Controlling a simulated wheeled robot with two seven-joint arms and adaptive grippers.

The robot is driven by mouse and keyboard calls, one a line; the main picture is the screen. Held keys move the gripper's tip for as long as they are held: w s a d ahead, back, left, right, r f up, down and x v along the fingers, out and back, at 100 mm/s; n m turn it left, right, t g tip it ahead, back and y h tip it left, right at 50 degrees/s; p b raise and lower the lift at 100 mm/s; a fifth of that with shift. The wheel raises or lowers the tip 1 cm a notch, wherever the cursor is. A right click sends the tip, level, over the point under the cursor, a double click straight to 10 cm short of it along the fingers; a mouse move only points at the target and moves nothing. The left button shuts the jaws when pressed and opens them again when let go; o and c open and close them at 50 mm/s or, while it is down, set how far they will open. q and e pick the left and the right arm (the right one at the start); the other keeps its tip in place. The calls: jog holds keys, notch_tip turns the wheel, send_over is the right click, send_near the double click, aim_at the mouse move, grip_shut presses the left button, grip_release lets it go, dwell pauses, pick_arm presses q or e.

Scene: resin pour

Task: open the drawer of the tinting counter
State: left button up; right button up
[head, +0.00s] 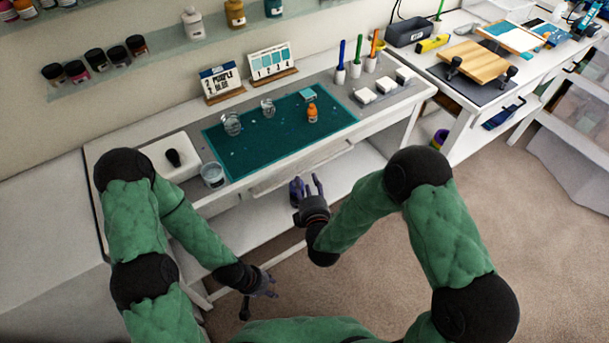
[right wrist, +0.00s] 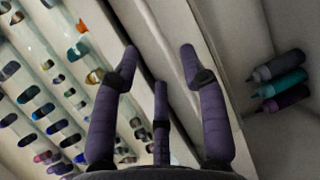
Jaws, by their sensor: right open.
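The white tinting counter (head: 400,103) stands against the wall with a teal mat (head: 260,150) on its top. Its drawer (head: 285,178) is a pale panel under the front edge, near the middle. I cannot tell if it stands slightly out. My right gripper (head: 307,187) is open and empty just in front of the drawer. In the right wrist view its purple fingers (right wrist: 158,58) are spread, with a pale counter edge running beyond them; contact is not clear. My left gripper (head: 266,284) hangs low in front of the counter's left part, away from the drawer; its fingers are too small to read.
Several bottles (right wrist: 280,75) lie at the right of the right wrist view. Carpeted floor is clear at the right. A second bench (head: 455,135) adjoins the counter.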

aim_at(304, 172)
jog(key=shift+b+x, duration=0.55)
jog(key=shift+x, duration=2.05)
grip_shut()
